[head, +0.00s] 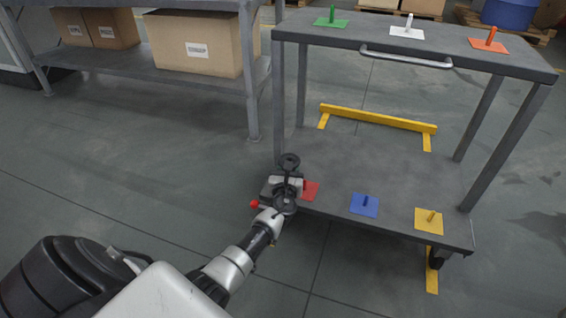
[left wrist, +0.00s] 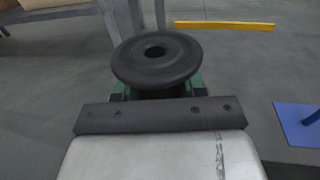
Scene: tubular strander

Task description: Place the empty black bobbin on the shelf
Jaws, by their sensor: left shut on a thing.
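My left gripper (head: 287,184) is shut on the black bobbin (head: 289,161) at the left front corner of the grey cart's lower shelf (head: 385,172). In the left wrist view the bobbin (left wrist: 157,59) shows a round dark flange with a centre hole and no wound material on the visible part. Its lower part is hidden by the gripper. A red square pad (head: 311,190) lies beside the gripper, partly covered by it. I cannot tell whether the bobbin touches the shelf. My right gripper is not in view.
Blue (head: 364,205) and yellow (head: 428,221) pads with pegs lie along the lower shelf's front. Green (head: 331,22), white (head: 407,31) and orange (head: 489,44) ones are on the top shelf. Cart posts stand nearby. A rack with boxes (head: 197,44) is at left.

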